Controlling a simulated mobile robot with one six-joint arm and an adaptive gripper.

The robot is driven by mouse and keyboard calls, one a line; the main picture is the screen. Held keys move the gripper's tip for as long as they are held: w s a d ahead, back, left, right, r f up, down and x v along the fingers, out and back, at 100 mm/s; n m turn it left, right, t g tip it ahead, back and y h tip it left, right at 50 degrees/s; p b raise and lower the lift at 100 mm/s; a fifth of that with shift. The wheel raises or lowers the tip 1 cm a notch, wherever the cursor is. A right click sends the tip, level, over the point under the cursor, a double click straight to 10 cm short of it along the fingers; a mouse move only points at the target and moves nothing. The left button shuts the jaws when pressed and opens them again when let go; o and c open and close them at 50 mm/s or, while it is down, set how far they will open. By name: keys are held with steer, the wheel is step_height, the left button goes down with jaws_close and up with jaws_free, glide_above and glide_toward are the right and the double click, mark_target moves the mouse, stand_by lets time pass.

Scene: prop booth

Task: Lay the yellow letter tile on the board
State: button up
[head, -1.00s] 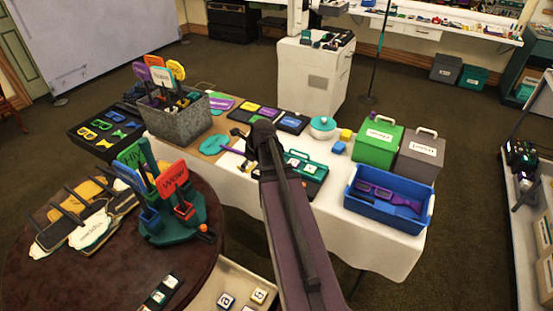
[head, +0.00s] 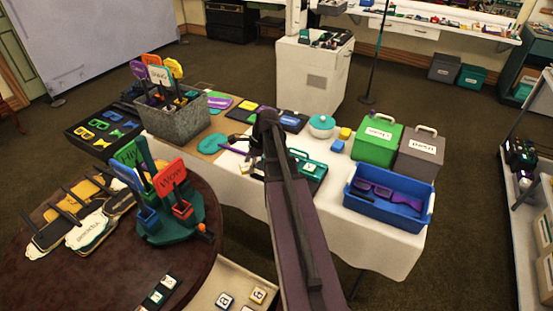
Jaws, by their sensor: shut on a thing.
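My gripper (head: 250,162) is at the far end of my arm, over the white-clothed table. It is shut on a small pale tile (head: 244,168), seemingly the yellow letter tile; its letter is too small to read. A dark board with a teal handle (head: 318,159) lies just right of my arm, with a light letter tile (head: 309,167) on it. My arm hides the board's left part, and I cannot tell how high the held tile is above the table.
A blue bin (head: 390,203) with purple items, a green box (head: 378,140) and a grey box (head: 421,149) fill the table's right end. A grey crate of signs (head: 180,120) stands left. A tray (head: 235,276) with letter tiles is in front, beside the round table (head: 60,270).

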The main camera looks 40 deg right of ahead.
steer(key=n, duration=0.2)
steer(key=n+g, duration=0.2)
steer(key=n, duration=0.1)
steer(key=shift+d+f+n+b, duration=0.3)
steer(key=shift+d+f+b, duration=0.05)
steer(key=shift+d+f, duration=0.05)
steer(key=n, duration=0.1)
steer(key=n+g, duration=0.1)
steer(key=n, duration=0.1)
steer(key=n+g, duration=0.1)
steer(key=n, duration=0.1)
steer(key=shift+s+d+f+b, duration=0.1)
steer(key=shift+d+f+b, duration=0.15)
steer(key=shift+f+b, duration=0.05)
steer(key=d+f+n+t+h+b, duration=0.1)
steer(key=n+h, duration=0.1)
steer(key=n, duration=0.9)
steer(key=s+d+f+n+t+h+b, duration=0.1)
steer(key=n+h, duration=0.2)
steer(key=n, duration=0.8)
steer(key=d+f+n+t+h+b, duration=0.2)
steer(key=n+h, duration=0.1)
steer(key=n, duration=0.9)
steer(key=shift+s, duration=0.2)
